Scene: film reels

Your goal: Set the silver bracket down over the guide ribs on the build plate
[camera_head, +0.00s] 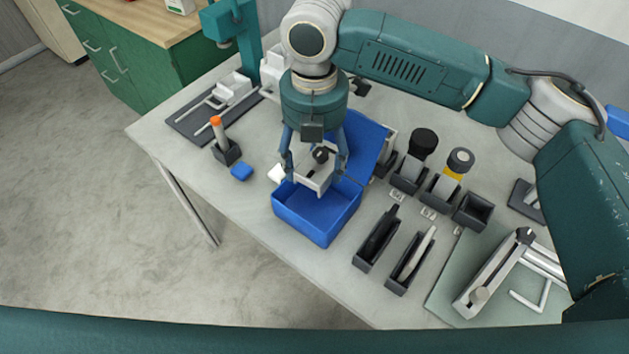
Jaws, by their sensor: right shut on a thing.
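My right gripper (314,168) points down over the open blue box and is shut on a silver-grey, bracket-like piece (318,184) with a dark round part on top. The piece is tilted in the picture and sits at or just above the box opening; I cannot tell whether it touches the box. A dark plate (184,124) with pale, rail-like parts on it lies at the table's far left edge. I cannot tell for sure whether it is the build plate, and no guide ribs can be made out. My left gripper is not in view.
The blue box (310,228) has its lid (362,146) raised behind. An orange-topped tool (216,128) in a dark holder and a small blue block (242,172) stand left. Dark holders (378,246) stand right, and a green mat (446,306) bears a silver device.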

